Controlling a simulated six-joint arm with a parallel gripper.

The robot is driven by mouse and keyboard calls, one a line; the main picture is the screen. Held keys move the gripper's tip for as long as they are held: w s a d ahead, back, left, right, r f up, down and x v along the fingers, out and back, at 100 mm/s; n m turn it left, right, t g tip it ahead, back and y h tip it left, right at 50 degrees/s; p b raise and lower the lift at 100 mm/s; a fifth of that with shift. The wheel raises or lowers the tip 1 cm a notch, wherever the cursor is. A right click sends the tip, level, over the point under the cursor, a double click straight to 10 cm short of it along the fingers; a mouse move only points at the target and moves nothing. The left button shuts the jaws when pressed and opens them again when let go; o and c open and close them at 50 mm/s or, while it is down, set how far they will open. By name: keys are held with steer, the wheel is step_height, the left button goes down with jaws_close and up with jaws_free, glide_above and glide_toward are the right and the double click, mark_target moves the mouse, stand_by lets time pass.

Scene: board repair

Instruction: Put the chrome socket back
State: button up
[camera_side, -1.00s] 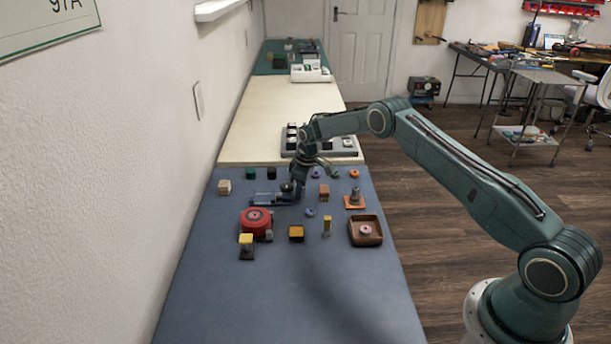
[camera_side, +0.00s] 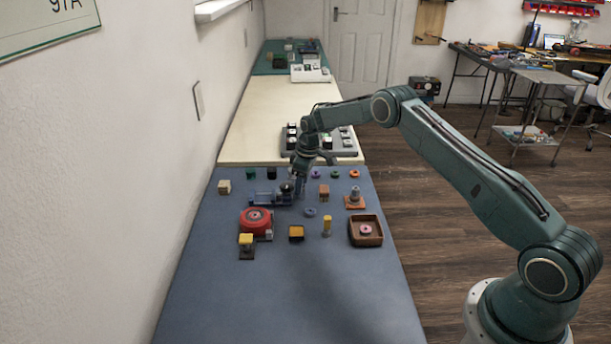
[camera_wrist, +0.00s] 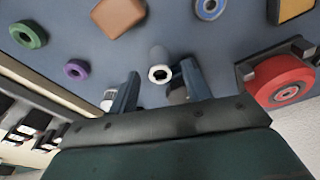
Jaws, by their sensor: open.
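A red roll (camera_side: 256,221), a brown block (camera_side: 324,191), a blue ring (camera_side: 310,212), a yellow block (camera_side: 296,233) and purple (camera_side: 315,174) and green (camera_side: 335,174) rings surround the gripper. A wooden tray (camera_side: 379,238) stands at right. The mat's front is clear.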

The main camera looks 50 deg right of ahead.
step_height(320, 180, up, 9)
steer(key=s, duration=0.1)
steer(key=shift+d, duration=0.3)
steer(key=shift+s, duration=0.1)
stand_by(0.4)
steer(key=s+a+r+m+t, duration=0.1)
steer(key=s+a+r, duration=0.4)
steer(key=s+r, duration=0.55)
steer(key=s+a+r+m+t, duration=0.1)
steer(key=s+a+r, duration=0.5)
steer(key=r, duration=0.8)
steer(key=s+a+f+m+t, duration=0.1)
steer(key=s+a+m+t, duration=0.1)
steer(key=s, duration=2.6)
steer(key=shift+s+a+m+h, duration=0.2)
steer(key=shift+a+m+h, duration=0.25)
steer(key=shift+a, duration=0.5)
